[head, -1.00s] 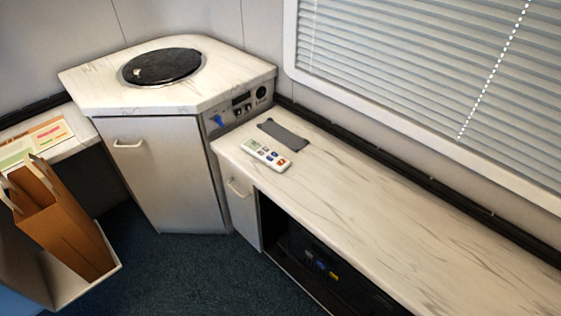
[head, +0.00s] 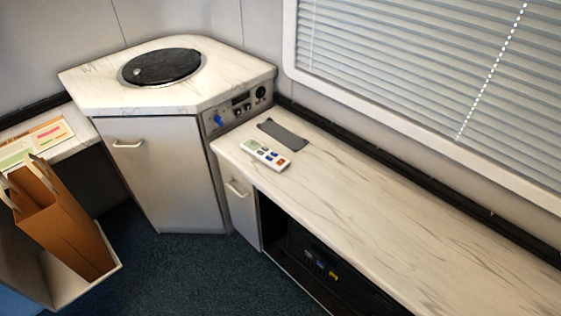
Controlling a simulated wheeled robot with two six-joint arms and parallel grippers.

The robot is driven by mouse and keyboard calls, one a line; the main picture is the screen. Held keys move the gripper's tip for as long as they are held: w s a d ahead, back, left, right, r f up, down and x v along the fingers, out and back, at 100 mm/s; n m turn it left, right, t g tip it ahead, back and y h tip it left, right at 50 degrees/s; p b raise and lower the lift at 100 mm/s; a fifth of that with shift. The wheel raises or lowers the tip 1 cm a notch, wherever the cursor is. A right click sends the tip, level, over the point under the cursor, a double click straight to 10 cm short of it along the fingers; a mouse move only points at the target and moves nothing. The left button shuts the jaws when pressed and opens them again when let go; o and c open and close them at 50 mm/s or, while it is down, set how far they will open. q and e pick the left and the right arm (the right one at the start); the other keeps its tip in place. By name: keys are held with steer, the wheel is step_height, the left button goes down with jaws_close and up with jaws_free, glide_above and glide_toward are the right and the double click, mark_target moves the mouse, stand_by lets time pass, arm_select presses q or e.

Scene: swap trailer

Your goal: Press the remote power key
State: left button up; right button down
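A white remote (head: 264,154) lies flat on the marble-patterned counter (head: 400,220), near its left end. It has a small greyish display at its upper left end and several coloured keys, blue and red or orange among them, towards its lower right end. The keys are too small to tell which one is the power key. Neither of my grippers is in view.
A dark grey flat pad (head: 283,133) lies beside the remote. A corner cabinet (head: 165,170) with a round black lid (head: 162,66) stands to the left. A brown paper bag (head: 62,220) stands in a bin at lower left. The counter's right part is clear.

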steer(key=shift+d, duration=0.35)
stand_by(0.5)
